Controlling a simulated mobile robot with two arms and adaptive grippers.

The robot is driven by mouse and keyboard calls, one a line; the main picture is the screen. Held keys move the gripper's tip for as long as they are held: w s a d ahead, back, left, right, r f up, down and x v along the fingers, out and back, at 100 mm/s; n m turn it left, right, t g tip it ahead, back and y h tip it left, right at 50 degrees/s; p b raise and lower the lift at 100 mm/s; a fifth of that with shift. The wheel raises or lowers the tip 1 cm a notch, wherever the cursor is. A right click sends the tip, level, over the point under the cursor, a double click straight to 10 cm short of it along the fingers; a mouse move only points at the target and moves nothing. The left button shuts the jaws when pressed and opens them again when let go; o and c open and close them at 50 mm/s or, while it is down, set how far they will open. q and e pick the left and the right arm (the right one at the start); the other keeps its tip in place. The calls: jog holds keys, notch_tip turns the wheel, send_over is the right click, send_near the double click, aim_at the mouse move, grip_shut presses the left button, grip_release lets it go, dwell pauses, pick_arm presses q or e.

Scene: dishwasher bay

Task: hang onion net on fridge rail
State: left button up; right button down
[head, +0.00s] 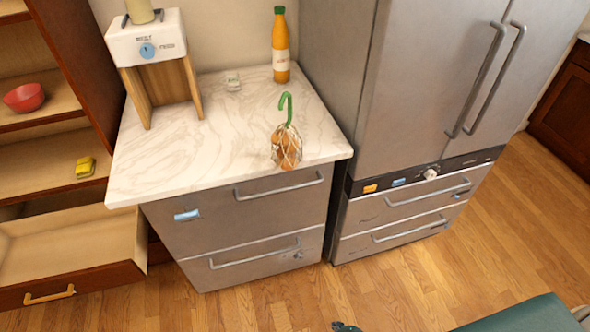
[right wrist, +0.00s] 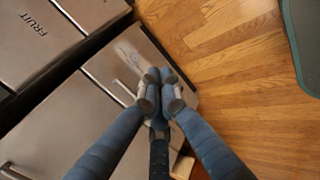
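The onion net (head: 287,150), a pale mesh with orange-brown onions in it, rests near the front right edge of the marble counter. Its green hook (head: 286,105) stands up above it, curved at the top. The fridge (head: 430,80) stands to the right, with two long upright door handles (head: 483,80) and horizontal drawer handles (head: 430,194); which one is the rail I cannot tell. My right gripper (head: 346,327) barely shows at the bottom edge, far from the net. In the right wrist view its fingertips (right wrist: 160,82) meet with nothing between them. My left gripper is not in view.
At left, a shelf holds a red bowl (head: 24,97) and a yellow item (head: 85,167) above an open drawer (head: 75,250). The wooden floor is mostly clear.

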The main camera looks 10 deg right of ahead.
jog(key=w+a+r+n+t, duration=0.35)
jog(key=w+r+n, duration=0.45)
jog(key=w+r, duration=0.45)
jog(key=n+t+y+b, duration=0.1)
jog(key=n+t, duration=0.7)
jog(key=n, duration=0.5)
send_near(286, 161)
jog(key=w+p, duration=0.1)
jog(key=w, duration=0.6)
jog(key=shift+r+p, duration=0.1)
jog(key=shift+p, duration=0.2)
jog(key=shift+s, duration=0.1)
